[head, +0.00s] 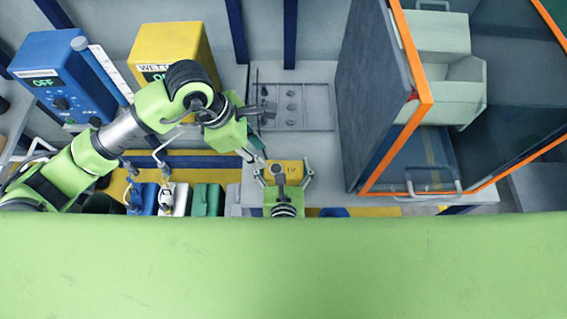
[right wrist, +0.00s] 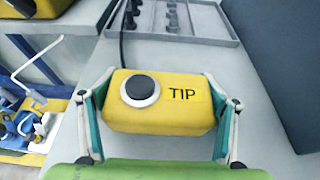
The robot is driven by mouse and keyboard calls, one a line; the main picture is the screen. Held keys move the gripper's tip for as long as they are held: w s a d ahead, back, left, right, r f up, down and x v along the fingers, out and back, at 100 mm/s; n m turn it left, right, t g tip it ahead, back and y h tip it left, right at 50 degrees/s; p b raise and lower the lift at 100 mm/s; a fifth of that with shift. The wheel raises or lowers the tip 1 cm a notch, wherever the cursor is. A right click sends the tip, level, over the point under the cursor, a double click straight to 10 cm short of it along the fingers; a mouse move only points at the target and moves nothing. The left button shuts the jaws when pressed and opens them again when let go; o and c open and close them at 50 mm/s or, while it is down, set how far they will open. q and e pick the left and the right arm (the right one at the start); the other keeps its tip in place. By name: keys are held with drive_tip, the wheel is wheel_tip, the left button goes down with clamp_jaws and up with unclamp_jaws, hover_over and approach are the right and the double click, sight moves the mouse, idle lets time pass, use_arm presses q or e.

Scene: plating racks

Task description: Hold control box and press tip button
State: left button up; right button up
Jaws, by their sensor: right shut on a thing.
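The control box (right wrist: 160,118) is yellow with a TIP label and a round black button (right wrist: 140,88) in a grey ring. In the head view the control box (head: 294,168) is at the front edge of the grey table. My right gripper (right wrist: 158,92) is shut on it, one finger on each short side. The button faces up, uncovered in the right wrist view. My left gripper (head: 268,132) is just behind and left of the box in the head view, fingers spread apart with nothing seen between them. I cannot tell its height above the box.
A grey panel with round fittings (head: 291,107) lies behind the box. A blue OFF unit (head: 60,85) and a yellow unit (head: 185,45) stand at the back left. Several coloured containers (head: 207,199) line the front left. An orange-framed cabinet (head: 413,130) stands on the right.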

use_arm(q)
clamp_jaws()
idle(1.2)
